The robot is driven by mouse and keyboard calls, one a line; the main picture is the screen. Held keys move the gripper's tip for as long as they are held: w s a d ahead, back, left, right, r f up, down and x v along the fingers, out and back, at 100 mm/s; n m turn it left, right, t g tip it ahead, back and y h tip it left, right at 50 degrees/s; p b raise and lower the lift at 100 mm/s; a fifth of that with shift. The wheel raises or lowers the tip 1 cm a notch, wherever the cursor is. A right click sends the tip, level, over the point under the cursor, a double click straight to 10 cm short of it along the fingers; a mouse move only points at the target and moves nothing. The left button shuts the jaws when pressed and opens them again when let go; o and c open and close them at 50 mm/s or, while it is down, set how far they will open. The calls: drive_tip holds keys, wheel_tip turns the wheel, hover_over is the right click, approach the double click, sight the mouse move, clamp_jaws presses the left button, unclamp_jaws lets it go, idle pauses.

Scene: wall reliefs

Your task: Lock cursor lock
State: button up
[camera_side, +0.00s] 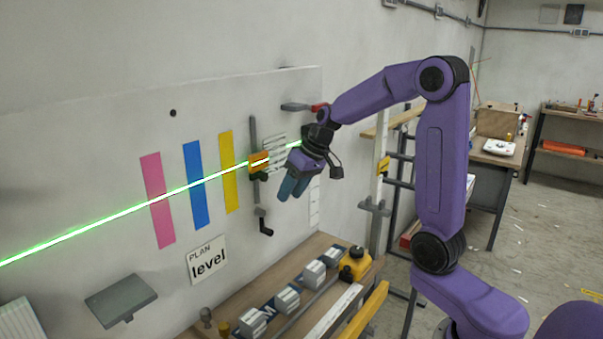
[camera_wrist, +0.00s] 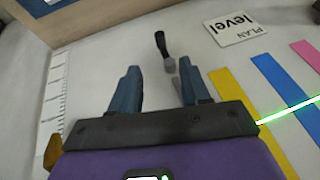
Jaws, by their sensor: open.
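An orange cursor block (camera_side: 259,164) sits on a dark vertical rail (camera_side: 253,130) on the wall panel, on the green laser line. I cannot tell which part is its lock. A dark crank handle (camera_side: 265,225) is at the rail's foot; a dark handle with a grey knob (camera_wrist: 164,50) shows beyond my fingers in the wrist view. My gripper (camera_side: 293,187) is open in front of the panel, right of the cursor, with its blue fingers pointing down. In the wrist view my gripper (camera_wrist: 158,66) has its fingers apart and nothing between them.
Pink (camera_side: 158,200), blue (camera_side: 195,185) and yellow (camera_side: 229,172) strips and a "PLAN level" sign (camera_side: 207,260) are on the panel. A grey lever with a red end (camera_side: 297,106) is above my gripper. Below, a wooden bench (camera_side: 316,245) holds several grey blocks and a yellow device (camera_side: 354,264).

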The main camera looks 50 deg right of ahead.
drive_tip(key=v, duration=0.5)
drive_tip(key=shift+s+r, duration=0.1)
idle(0.3)
drive_tip(key=s+a+f+n+g, duration=0.2)
drive_tip(key=s+a+n, duration=0.1)
drive_tip(key=s+a, duration=0.35)
drive_tip(key=s+a+f+n+g, duration=0.1)
drive_tip(key=s+a+f+n, duration=0.2)
drive_tip(key=s+a, duration=0.3)
drive_tip(key=s+a+f+n+h, duration=0.1)
drive_tip(key=s+f+n, duration=0.1)
drive_tip(key=s, duration=0.6)
drive_tip(key=s+f+n+g+h, duration=0.1)
drive_tip(key=s+f+n, duration=0.1)
drive_tip(key=s+n, duration=0.3)
drive_tip(key=s, duration=0.4)
drive_tip(key=shift+a+f, duration=0.25)
drive_tip(key=shift+a, duration=0.1)
